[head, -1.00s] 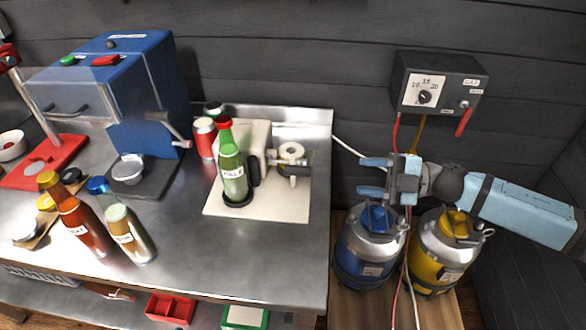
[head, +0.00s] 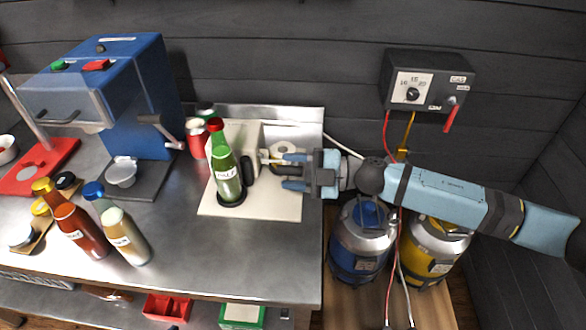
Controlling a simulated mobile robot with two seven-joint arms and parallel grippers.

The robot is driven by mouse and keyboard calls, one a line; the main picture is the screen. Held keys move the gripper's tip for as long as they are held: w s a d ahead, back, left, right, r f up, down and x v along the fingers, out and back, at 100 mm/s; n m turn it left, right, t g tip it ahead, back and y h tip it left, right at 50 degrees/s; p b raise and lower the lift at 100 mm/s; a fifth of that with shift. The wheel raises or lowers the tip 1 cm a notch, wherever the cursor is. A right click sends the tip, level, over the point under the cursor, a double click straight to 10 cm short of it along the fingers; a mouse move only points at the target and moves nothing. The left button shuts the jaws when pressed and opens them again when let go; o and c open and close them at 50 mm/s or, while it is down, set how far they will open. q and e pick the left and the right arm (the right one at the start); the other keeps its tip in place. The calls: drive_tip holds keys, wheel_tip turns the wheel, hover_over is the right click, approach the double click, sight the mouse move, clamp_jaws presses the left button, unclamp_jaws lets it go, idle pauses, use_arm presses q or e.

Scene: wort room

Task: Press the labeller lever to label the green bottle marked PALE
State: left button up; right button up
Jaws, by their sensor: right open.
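The green bottle (head: 226,172) with a red cap and a white label stands upright on the black round rest of the labeller (head: 270,205), a cream machine on a white base plate. A black roller (head: 247,170) stands just right of the bottle. A label roll (head: 283,147) shows at the back of the labeller. The lever (head: 267,157) is partly hidden at my right gripper's fingertips. My right gripper (head: 284,171) is open, its blue fingers pointing left at the lever; I cannot tell whether they touch it. My left gripper is out of view.
A brown bottle (head: 78,225) and a cream-coloured bottle (head: 125,233) stand left on the steel bench (head: 200,265). Two kegs (head: 358,245) stand below my right arm, with hoses from a wall gas box (head: 428,82).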

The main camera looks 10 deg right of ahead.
clamp_jaws()
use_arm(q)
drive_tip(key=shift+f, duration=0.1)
use_arm(e)
drive_tip(key=shift+f, duration=0.1)
drive_tip(key=shift+s+a+f+n+b, duration=0.1)
drive_tip(key=shift+s+f+n+b, duration=0.3)
drive_tip(key=shift+f+n, duration=0.3)
drive_tip(key=f+n+b, duration=0.1)
drive_tip(key=f+n, duration=0.1)
drive_tip(key=s+f+n+b, duration=0.1)
drive_tip(key=f+n+b, duration=0.1)
drive_tip(key=f+n, duration=0.1)
drive_tip(key=shift+s+a+f, duration=0.1)
drive_tip(key=shift+s+f, duration=0.05)
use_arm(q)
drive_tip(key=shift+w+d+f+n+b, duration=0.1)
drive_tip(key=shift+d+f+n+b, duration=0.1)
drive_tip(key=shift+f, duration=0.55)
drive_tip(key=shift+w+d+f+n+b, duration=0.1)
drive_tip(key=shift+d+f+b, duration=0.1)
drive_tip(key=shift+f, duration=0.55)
use_arm(e)
drive_tip(key=shift+f, duration=0.5)
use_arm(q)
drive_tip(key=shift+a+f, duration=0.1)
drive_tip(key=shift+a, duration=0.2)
